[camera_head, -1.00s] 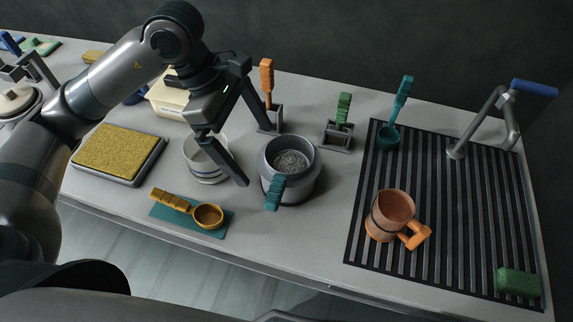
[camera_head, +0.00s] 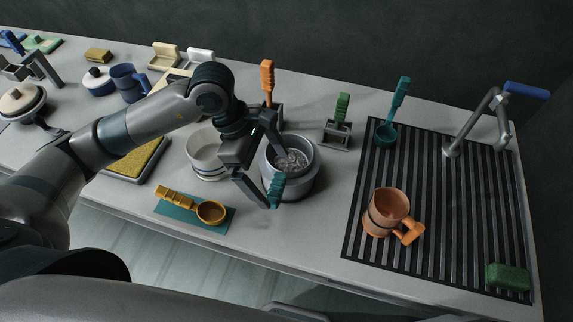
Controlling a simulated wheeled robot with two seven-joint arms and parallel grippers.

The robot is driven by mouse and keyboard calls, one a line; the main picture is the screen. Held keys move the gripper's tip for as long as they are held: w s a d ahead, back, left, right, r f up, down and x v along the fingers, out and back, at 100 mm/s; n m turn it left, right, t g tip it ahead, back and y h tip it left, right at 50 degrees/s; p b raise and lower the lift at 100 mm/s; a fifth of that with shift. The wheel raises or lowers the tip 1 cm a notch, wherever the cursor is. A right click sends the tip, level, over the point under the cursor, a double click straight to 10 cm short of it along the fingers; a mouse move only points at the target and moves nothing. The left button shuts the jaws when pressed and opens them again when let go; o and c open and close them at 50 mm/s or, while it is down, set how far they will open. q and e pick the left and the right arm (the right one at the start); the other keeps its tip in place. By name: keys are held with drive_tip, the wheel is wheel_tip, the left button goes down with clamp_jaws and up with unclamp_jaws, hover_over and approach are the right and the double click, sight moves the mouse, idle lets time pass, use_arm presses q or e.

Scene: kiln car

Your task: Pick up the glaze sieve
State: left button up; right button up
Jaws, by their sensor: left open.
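The glaze sieve shows as a round grey mesh (camera_head: 292,160) in the mouth of a grey pot (camera_head: 301,187). Its ribbed teal handle (camera_head: 277,188) sticks out over the pot's front rim. My left gripper (camera_head: 274,178) is open at the handle, one finger over the pot's mouth and the other at the handle's front left. I cannot tell whether either finger touches it. The arm covers part of the pot's left side. My right gripper is not in view.
A white bowl (camera_head: 204,158) stands close left of the pot. A yellow ladle (camera_head: 210,212) lies on a teal mat in front of it. An orange mug (camera_head: 388,212) stands on the slatted rack (camera_head: 450,215) at right. The counter between pot and rack is clear.

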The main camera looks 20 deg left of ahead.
sight(276, 184)
use_arm(q)
drive_tip(key=shift+s+d+f+p, duration=0.1)
drive_tip(key=shift+d+f+p, duration=0.1)
drive_tip(key=shift+f+p, duration=0.5)
drive_tip(key=p+x, duration=0.1)
drive_tip(key=x, duration=0.1)
drive_tip(key=shift+f+p, duration=0.35)
drive_tip(key=shift+p, duration=0.05)
drive_tip(key=shift+d+f, duration=0.2)
drive_tip(key=shift+f, duration=0.3)
